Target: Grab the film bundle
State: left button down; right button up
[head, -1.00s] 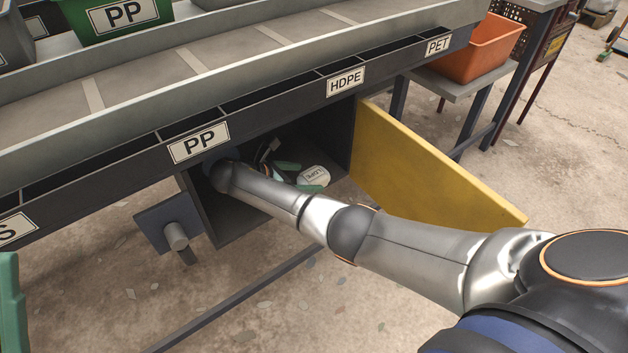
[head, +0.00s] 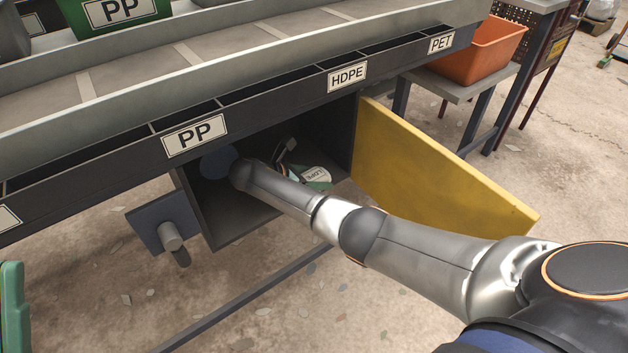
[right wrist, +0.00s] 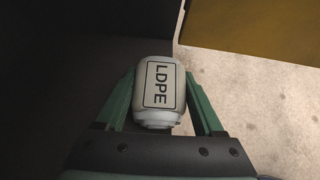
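The film bundle (right wrist: 160,88) is a small whitish roll marked LDPE. In the right wrist view it lies between the two green fingers of my right gripper (right wrist: 160,78), which appear to touch both its sides. In the head view the bundle (head: 316,174) shows inside the dark cabinet under the sorting line, partly covered by my right gripper (head: 305,170). My right arm reaches in through the open front. A green part at the head view's left edge looks like a finger of my left gripper (head: 12,310); the rest is out of view.
The yellow door (head: 440,165) stands open right of the cabinet (head: 235,225). The dark rail with PP, HDPE and PET labels (head: 347,77) runs above the opening. An orange bin (head: 490,50) stands on a side table at upper right.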

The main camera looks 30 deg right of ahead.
jog(key=c, duration=0.7)
jog(key=shift+c, duration=0.2)
